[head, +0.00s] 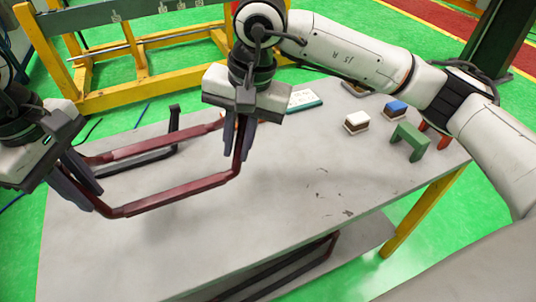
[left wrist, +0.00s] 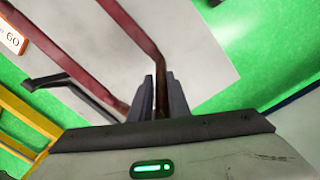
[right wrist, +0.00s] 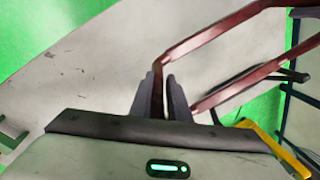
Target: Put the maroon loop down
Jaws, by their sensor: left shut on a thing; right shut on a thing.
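The maroon loop (head: 175,193) is a long angular frame held above the left part of the grey table. My left gripper (head: 98,200) is shut on its left end. My right gripper (head: 240,148) is shut on its right end. The loop also shows in the left wrist view (left wrist: 130,28), running up from the fingers, and in the right wrist view (right wrist: 215,35), running to the upper right. Its near long side looks clear of the table top. Parts of both ends are hidden by the fingers.
A black loop (head: 150,160) lies behind the maroon one on the table (head: 300,200). A green bracket (head: 409,140), a white-and-brown block (head: 357,122), a blue-topped block (head: 396,108) and a small sign (head: 304,100) stand at the back right. The table's front middle is clear.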

